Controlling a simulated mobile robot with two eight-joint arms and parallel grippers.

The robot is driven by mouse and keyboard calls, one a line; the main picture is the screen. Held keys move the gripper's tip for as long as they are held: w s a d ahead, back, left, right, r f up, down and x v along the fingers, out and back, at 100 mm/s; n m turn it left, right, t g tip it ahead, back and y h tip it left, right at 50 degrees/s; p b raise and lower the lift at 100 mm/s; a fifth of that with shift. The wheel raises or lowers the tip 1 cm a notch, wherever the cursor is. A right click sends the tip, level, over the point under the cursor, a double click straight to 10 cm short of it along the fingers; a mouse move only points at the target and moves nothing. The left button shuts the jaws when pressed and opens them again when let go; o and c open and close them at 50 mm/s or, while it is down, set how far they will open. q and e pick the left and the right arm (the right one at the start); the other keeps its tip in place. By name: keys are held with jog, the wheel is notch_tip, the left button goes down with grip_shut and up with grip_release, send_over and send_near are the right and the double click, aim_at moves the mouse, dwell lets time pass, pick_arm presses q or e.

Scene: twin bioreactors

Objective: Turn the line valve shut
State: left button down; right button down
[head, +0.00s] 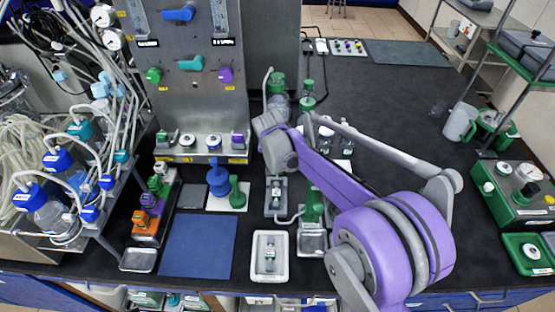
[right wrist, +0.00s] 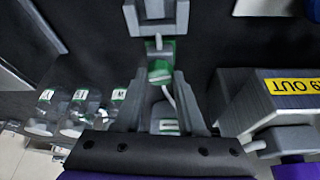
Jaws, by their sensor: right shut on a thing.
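My right gripper (right wrist: 160,76) shows in the right wrist view with its two grey fingers on either side of a small green fitting (right wrist: 160,68), which I take to be the line valve. The fingers are shut on it. A thin pale tube curves down from the fitting between the fingers, and a grey bracket (right wrist: 157,25) stands beyond it. I cannot tell the angle of the valve's handle. In the head view my purple right arm reaches up and left toward the panel's right side, and it hides the gripper. My left gripper is in neither view.
The steel panel (head: 190,110) with coloured knobs stands at the back left. Tubing and blue-capped bottles (head: 50,210) crowd the left. A blue mat (head: 198,246) and white tray (head: 270,257) lie in front.

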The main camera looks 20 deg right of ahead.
jog(key=shift+w+a+m+g+h, duration=0.1)
jog(key=shift+m+g+h, duration=0.25)
jog(key=shift+m, duration=0.85)
jog(key=c, duration=0.5)
grip_release()
jog(key=shift+r, duration=0.1)
jog(key=v, duration=1)
jog(key=shift+a+r, duration=0.2)
jog(key=shift+r, duration=0.1)
